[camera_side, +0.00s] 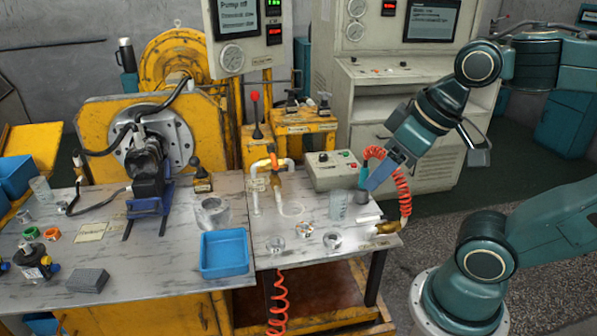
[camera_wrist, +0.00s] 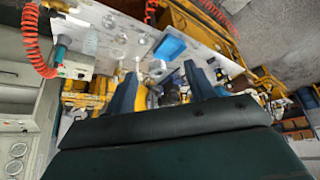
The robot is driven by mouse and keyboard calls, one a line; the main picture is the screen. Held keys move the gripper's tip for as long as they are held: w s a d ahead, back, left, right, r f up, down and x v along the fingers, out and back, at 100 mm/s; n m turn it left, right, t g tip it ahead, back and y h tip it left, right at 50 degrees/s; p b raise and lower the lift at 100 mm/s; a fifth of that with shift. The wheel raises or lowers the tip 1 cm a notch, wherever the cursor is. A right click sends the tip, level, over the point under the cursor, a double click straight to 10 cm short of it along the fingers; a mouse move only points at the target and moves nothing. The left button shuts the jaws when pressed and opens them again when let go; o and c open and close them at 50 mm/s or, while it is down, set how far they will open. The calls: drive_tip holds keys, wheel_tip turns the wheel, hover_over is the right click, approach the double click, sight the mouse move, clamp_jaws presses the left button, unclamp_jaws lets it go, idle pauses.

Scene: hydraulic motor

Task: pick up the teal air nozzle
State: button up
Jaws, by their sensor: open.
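The teal air nozzle (camera_side: 363,177) stands upright near the right end of the workbench, beside the red coiled hose (camera_side: 400,185). In the wrist view the teal nozzle (camera_wrist: 59,51) is at the upper left, next to the same hose. My gripper (camera_side: 425,177) is open and empty, with its fingers wide apart. In the side view one finger's tip appears just right of the nozzle and partly overlaps it; contact cannot be told. In the wrist view my gripper (camera_wrist: 160,69) points right of the nozzle, which is not between the fingers.
A grey control box (camera_side: 332,170) stands behind the nozzle, and a clear beaker (camera_side: 338,206) to its left. A brass fitting (camera_side: 388,228) is at the bench's right end. Open floor is right of the bench.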

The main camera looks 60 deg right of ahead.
drive_tip(key=w+d+f+m+h, duration=0.3)
drive_tip(key=w+d+m, duration=0.15)
drive_tip(key=d, duration=0.35)
drive_tip(key=w+d+f+m+g+h, duration=0.1)
drive_tip(key=w+d+f+m+h, duration=0.3)
drive_tip(key=d, duration=0.5)
drive_tip(key=w+d+f+m+h, duration=0.25)
drive_tip(key=w+d+m, duration=0.25)
drive_tip(key=d, duration=0.3)
drive_tip(key=d+f+h, duration=0.3)
drive_tip(key=d+f, duration=0.4)
drive_tip(key=d, duration=0.2)
drive_tip(key=n+t, duration=0.2)
approach(366, 173)
drive_tip(key=s+a+r, duration=0.1)
drive_tip(key=a, duration=0.1)
drive_tip(key=shift+s+d+r+m+y, duration=0.15)
drive_tip(key=shift+r+m+y, duration=0.1)
drive_tip(key=shift+y, duration=0.2)
drive_tip(key=shift+d, duration=0.1)
drive_tip(key=shift+x, duration=4.25)
